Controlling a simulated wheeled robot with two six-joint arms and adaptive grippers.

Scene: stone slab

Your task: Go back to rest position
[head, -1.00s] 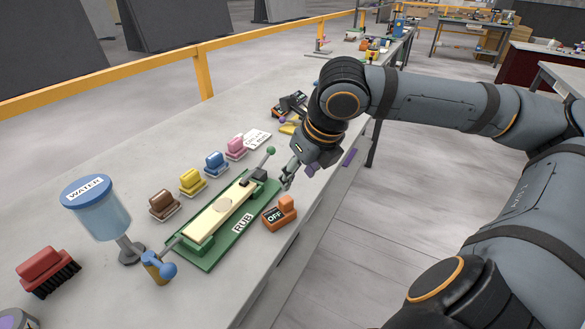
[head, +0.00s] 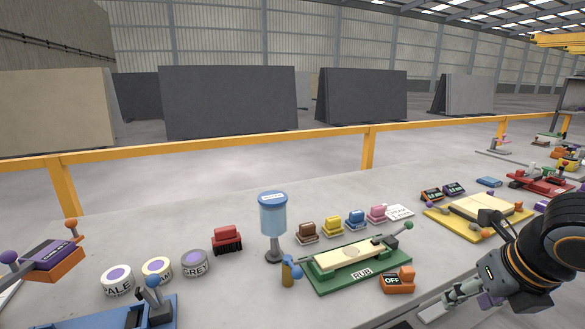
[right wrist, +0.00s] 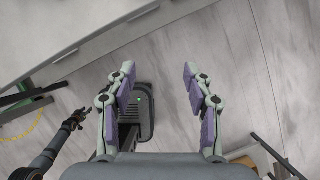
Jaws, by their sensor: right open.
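My right gripper (head: 452,303) is low at the right of the head view, off the front edge of the slab-topped bench. In the right wrist view my right gripper (right wrist: 158,73) has its two purple-padded fingers spread wide. Nothing is between them, and grey floor shows below. The right gripper is apart from the green RUB fixture (head: 335,283) and the orange OFF switch (head: 398,281). My left gripper does not show in the head view. A dark jointed part at the left of the right wrist view cannot be told for certain.
The bench (head: 225,285) holds a WATER dispenser (head: 273,215), a red brush (head: 227,239), several coloured blocks and labelled tins (head: 117,278). A yellow fixture (head: 437,219) stands near my right arm. A yellow rail (head: 250,142) runs behind.

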